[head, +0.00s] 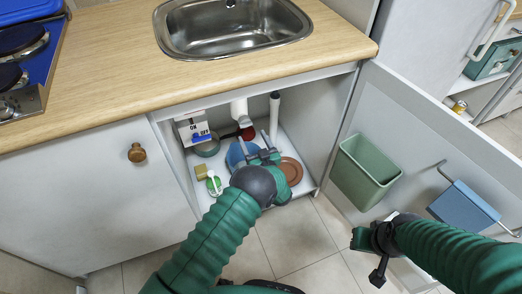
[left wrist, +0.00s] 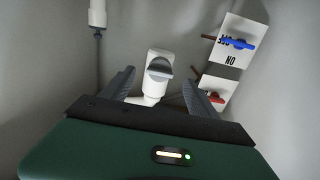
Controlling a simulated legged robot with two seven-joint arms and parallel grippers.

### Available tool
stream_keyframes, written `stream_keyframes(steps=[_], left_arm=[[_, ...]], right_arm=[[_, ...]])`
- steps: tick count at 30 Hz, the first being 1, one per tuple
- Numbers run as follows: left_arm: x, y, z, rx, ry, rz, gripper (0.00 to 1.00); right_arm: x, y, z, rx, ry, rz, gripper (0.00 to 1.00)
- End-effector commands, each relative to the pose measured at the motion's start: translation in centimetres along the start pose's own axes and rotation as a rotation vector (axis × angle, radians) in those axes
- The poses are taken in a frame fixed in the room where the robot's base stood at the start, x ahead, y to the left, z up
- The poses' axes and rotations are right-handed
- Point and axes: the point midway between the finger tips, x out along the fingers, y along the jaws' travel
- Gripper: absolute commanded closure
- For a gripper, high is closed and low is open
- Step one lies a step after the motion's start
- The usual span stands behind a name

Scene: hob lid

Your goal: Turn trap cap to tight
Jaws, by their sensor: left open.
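In the left wrist view, the trap cap (left wrist: 159,68) is a grey rounded piece with a raised rib on the white trap (left wrist: 148,100) of the drain. My left gripper (left wrist: 160,80) is open, with one finger on each side of the cap and gaps visible between. In the head view my left gripper (head: 254,147) reaches into the open cabinet below the sink, near the white drain pipe (head: 239,108); the cap cannot be made out there. My right gripper (head: 372,245) is low at the right, outside the cabinet; its jaws are unclear.
A valve plate with a blue lever (left wrist: 238,43) and a red lever (left wrist: 216,98) are right of the trap. A brown round item (head: 290,171) and green-and-white brush (head: 214,184) lie on the cabinet floor. The open door carries a green bin (head: 365,172).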

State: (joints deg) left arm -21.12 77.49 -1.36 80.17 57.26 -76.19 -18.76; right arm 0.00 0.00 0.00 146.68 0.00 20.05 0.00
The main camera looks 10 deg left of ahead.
Motion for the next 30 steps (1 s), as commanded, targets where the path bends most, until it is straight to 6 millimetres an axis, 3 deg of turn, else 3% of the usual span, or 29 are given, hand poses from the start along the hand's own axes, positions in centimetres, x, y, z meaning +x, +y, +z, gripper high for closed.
stream_keyframes(steps=[1, 6, 12, 26, 30], left_arm=[[-1.5, 0.1, -0.6, 0.005, -0.002, 0.004, 0.31], [-6.2, 0.1, -0.3, 0.003, -0.003, 0.003, 0.31], [-9.3, 0.1, 0.1, 0.003, -0.003, 0.001, 0.31], [-9.6, 0.0, 0.2, 0.002, -0.002, 0.0, 0.31], [-8.8, 0.7, -0.6, -0.015, -0.041, 0.033, 0.31]], right_arm=[[-1.2, 0.0, -0.3, 0.0, 0.0, 0.0, 0.68], [-2.5, 0.0, -0.6, 0.0, 0.0, 0.0, 0.68], [-3.1, 0.0, -0.7, 0.0, 0.0, 0.0, 0.68], [-3.1, 0.0, -0.7, 0.0, 0.0, 0.0, 0.68], [-3.1, 0.0, -0.7, 0.0, 0.0, 0.0, 0.68]])
